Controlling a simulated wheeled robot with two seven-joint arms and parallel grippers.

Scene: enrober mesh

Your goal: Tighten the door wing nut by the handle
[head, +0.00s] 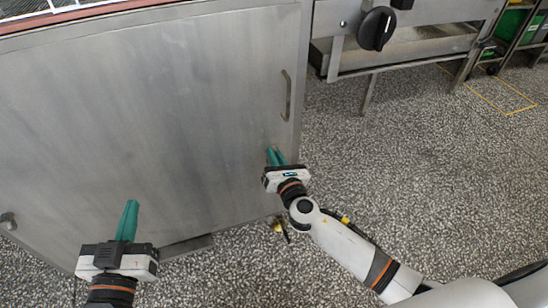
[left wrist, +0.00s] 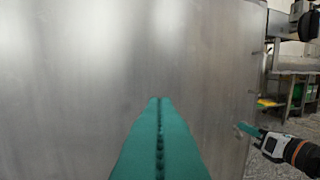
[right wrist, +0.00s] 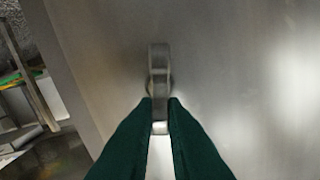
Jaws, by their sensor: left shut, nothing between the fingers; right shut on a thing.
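The steel cabinet door (head: 150,110) fills the left of the head view, with its bar handle (head: 287,95) near its right edge. My right gripper (head: 273,150) is below the handle, at the door face. In the right wrist view its fingers (right wrist: 160,101) are shut on a grey metal wing nut (right wrist: 159,62), which stands out from the door with a round base behind it. The fingers hide the nut in the head view. My left gripper (head: 131,204) is shut and empty in front of the lower door; its closed fingers also show in the left wrist view (left wrist: 160,100).
A steel bench with a black knob (head: 377,28) stands at the right beyond the door. Another metal fitting (head: 8,220) is at the door's lower left. A small yellow and black item (head: 278,228) lies near the door's foot. Speckled floor (head: 400,150) at the right is open.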

